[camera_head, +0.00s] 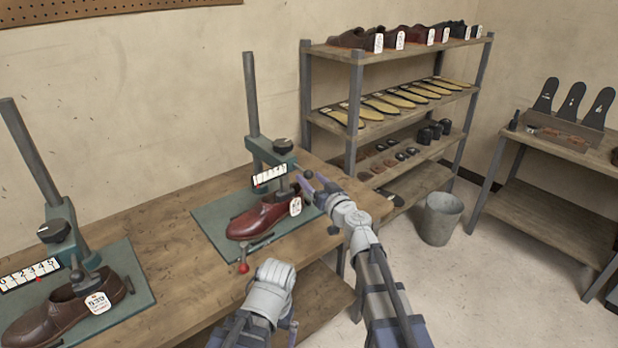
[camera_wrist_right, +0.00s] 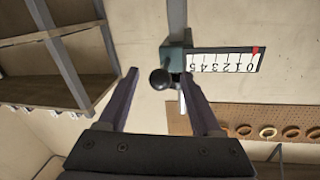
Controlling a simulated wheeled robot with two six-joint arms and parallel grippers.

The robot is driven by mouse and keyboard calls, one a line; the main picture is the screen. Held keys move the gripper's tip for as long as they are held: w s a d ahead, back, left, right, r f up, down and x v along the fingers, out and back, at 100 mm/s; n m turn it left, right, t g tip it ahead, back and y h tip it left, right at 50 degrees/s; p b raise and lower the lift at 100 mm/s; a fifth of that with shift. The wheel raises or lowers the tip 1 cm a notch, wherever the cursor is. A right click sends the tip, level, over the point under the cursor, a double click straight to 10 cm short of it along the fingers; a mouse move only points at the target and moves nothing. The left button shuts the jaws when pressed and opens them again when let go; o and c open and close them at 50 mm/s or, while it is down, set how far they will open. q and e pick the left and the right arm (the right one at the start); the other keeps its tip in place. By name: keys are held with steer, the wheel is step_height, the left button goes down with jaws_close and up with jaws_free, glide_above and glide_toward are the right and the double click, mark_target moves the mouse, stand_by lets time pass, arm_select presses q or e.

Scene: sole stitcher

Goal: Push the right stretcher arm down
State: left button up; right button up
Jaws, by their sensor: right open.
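The right stretcher (camera_head: 273,157) has a green head on a grey post, a black knob on top and a white number scale (camera_head: 269,175). A reddish-brown tagged shoe (camera_head: 262,218) sits under it. My right gripper (camera_head: 307,184) is at the head's right side, just above the shoe's heel. In the right wrist view its two fingers (camera_wrist_right: 164,96) are spread, with a dark ball knob (camera_wrist_right: 160,79) of the stretcher showing between them. Contact cannot be told. The scale (camera_wrist_right: 224,64) appears upside down there, its red pointer near 0.
A second stretcher (camera_head: 62,228) with a brown shoe (camera_head: 60,312) stands on the bench (camera_head: 185,252) at left. A lever with a red ball (camera_head: 243,267) sticks out at the right stretcher's front. A shelf rack (camera_head: 355,105) and bin (camera_head: 440,219) stand to the right.

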steer(key=v, duration=0.5)
steer(key=shift+s+d, duration=0.15)
steer(key=shift+s, duration=0.2)
